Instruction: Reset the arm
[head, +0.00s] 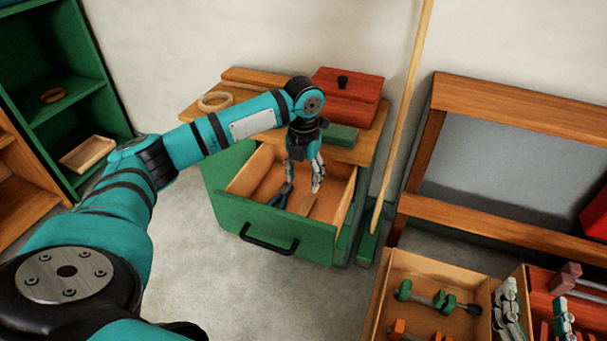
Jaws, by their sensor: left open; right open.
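My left arm reaches from the lower left across the picture. Its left gripper (304,182) points down into an open green drawer (282,238) and is open. Dark-handled pliers (281,197) lie in the drawer just left of the fingers. A small wooden-looking piece (307,204) lies below the fingers; I cannot tell whether they touch it. My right gripper (535,312) is partly in view at the lower right edge, open, over or beside a red tray; its arm is out of the picture.
A red box (347,95) with a black knob, a wooden ring (215,101) and a green block (340,136) are on the cabinet top. A pole (402,115) leans beside it. A wooden box (399,264) holds clamps (437,298). Green shelves (72,105) stand left. Floor before the drawer is clear.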

